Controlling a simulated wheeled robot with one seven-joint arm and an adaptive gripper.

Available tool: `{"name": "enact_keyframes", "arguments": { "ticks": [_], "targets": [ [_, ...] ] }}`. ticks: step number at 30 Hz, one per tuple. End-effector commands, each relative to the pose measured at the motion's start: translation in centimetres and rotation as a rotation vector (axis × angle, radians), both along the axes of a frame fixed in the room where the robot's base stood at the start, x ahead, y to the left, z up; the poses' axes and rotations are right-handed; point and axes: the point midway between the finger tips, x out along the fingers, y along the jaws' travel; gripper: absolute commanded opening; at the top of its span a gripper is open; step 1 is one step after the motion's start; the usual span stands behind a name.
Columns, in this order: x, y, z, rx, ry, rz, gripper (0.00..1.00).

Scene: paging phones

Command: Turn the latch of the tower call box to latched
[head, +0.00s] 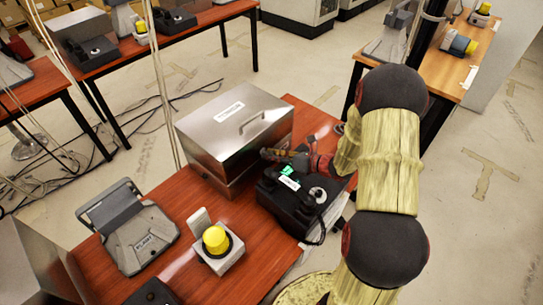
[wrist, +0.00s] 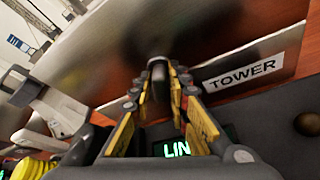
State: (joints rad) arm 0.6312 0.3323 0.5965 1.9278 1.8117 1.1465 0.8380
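The tower call box looks like the brushed steel box (head: 228,140) with a handle and a white label on its lid, standing on the red-brown table. Its steel front fills the top of the wrist view (wrist: 230,40), where a white label (wrist: 240,72) reads TOWER. My gripper (head: 275,155) reaches in from the right, in front of this face. In the wrist view, a small dark upright piece (wrist: 158,75), perhaps the latch, stands between my fingertips (wrist: 160,85). The fingers are close around it; I cannot tell whether they touch it. The latch is not clear in the head view.
A black desk phone unit (head: 298,203) with a lit green LINE sign lies below my gripper. A yellow button on a white base (head: 217,245) and a grey device (head: 143,238) stand on the table to the left. Other tables hold more phones. Cables lie on the floor.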

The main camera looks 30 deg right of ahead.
Motion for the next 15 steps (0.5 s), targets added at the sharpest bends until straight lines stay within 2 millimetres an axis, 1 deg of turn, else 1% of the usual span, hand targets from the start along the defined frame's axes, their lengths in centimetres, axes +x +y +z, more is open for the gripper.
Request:
{"name": "enact_keyframes", "arguments": {
  "ticks": [1,8,15],
  "targets": [
    [-0.01,-0.01,0.0,0.0,0.0,0.0,0.13],
    [-0.01,0.0,0.0,0.0,0.0,0.0,0.0],
    [-0.01,-0.01,-0.01,0.0,0.0,0.0,0.0]
  ]
}}
